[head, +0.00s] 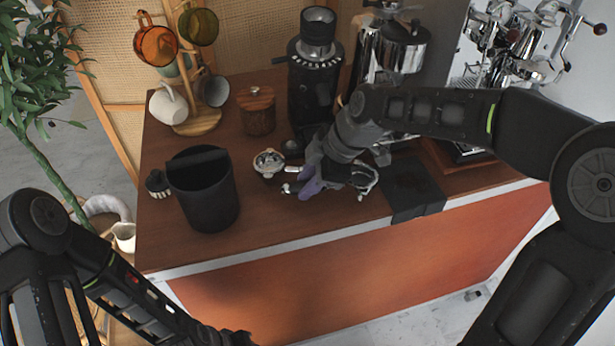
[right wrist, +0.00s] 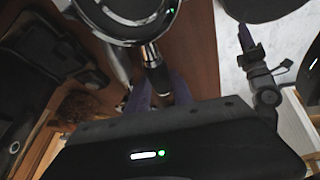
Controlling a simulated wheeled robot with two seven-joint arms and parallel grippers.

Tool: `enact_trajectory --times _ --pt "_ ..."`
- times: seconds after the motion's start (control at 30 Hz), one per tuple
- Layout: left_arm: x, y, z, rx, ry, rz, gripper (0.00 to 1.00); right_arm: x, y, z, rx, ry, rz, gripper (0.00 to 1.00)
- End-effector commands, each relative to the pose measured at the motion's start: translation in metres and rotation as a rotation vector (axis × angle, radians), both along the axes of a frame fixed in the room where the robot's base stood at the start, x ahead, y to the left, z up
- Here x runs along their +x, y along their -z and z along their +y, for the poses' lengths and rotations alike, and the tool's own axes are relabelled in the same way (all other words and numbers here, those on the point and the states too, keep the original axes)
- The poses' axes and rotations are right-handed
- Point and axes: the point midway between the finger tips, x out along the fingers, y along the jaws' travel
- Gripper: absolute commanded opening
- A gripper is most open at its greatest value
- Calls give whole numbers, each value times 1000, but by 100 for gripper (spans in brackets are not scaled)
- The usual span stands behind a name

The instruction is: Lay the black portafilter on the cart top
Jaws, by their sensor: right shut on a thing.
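The portafilter (head: 268,163) has a round metal head, which shows low over the cart top (head: 255,222), right of the black bin. My right gripper (head: 307,182), with purple fingertips, is shut on its handle. In the right wrist view the portafilter's round head (right wrist: 125,15) is at the top, and its chrome neck (right wrist: 152,58) runs down between the purple fingers. The fingers and the gripper body hide most of the handle. I cannot tell whether the head touches the wood. My left gripper (head: 232,338) is at the bottom edge, in front of the cart, and its jaws are unclear.
A black bin (head: 207,203) with a crossbar stands at the left front. A black mat (head: 412,188) lies at the right front edge. A grinder (head: 313,85), a wooden jar (head: 257,112) and a mug tree (head: 196,120) stand behind. Bare wood lies along the front edge.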

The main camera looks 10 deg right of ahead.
Motion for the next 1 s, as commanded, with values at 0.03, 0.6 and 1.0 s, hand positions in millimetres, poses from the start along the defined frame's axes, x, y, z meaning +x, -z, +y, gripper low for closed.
enact_trajectory --times 0.03,0.6,1.0 --pt "0 4 0 0 0 0 36 0 4 0 1 0 -2 0" --pt "0 6 0 0 0 -1 36 1 11 0 0 0 -3 31" --pt "0 7 0 0 0 -1 36 0 12 0 0 0 -1 53"
